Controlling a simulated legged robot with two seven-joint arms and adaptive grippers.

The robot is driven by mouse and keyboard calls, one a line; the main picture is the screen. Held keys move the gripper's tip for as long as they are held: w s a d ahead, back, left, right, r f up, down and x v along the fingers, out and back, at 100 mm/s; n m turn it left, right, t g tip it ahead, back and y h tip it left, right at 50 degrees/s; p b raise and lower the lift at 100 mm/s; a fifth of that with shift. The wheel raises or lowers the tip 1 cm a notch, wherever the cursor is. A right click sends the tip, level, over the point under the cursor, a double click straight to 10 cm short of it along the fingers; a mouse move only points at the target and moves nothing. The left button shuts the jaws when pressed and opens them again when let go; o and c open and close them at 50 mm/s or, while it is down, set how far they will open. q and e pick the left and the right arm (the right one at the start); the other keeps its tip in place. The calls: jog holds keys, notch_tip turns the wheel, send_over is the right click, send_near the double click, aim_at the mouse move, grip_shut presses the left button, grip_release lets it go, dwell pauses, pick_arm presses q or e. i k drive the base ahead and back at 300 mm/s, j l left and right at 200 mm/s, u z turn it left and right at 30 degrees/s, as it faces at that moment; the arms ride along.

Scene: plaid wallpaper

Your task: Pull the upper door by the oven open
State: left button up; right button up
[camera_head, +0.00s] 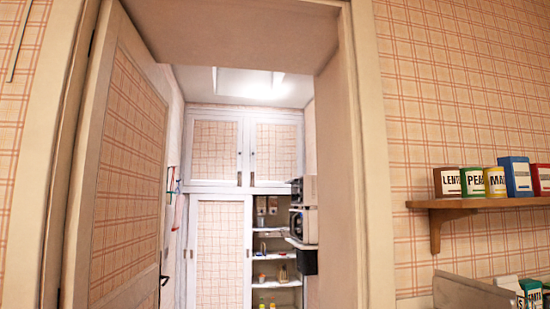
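Through an open doorway I see a tall white cabinet in a small back room. Its two upper doors with plaid panels, the left upper door (212,149) and the right upper door (275,150), both look shut. Small dark handles show near their lower inner edges. An oven-like appliance (303,226) stands at the right side of the doorway, partly hidden by the door frame. The right upper door is the one closer to it. Neither of my grippers shows in this view.
A plaid room door (125,170) stands open on the left. The door frame (350,170) bounds the opening on the right. Below the upper doors are a plaid lower door (220,254) and open shelves (277,261). A wall shelf (470,204) with several tins is at right.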

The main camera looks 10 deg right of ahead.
aim_at(276, 146)
jog(key=i+j+z, duration=0.15)
jog(key=i, duration=0.8)
jog(key=i+j+z, duration=0.15)
jog(key=i, duration=0.8)
jog(key=i+j+z, duration=0.15)
jog(key=i+j, duration=0.15)
jog(key=i, duration=0.6)
jog(key=i+j+z, duration=0.15)
jog(key=i+j, duration=0.25)
jog(key=i, duration=0.55)
jog(key=i+j+z, duration=0.15)
jog(key=i+j, duration=0.4)
jog(key=i, duration=0.3)
jog(key=i+j+z, duration=0.15)
jog(key=i+j, duration=0.45)
jog(key=i, duration=0.25)
jog(key=i+j+z, duration=0.15)
jog(key=i+j, duration=0.6)
jog(key=i, duration=0.1)
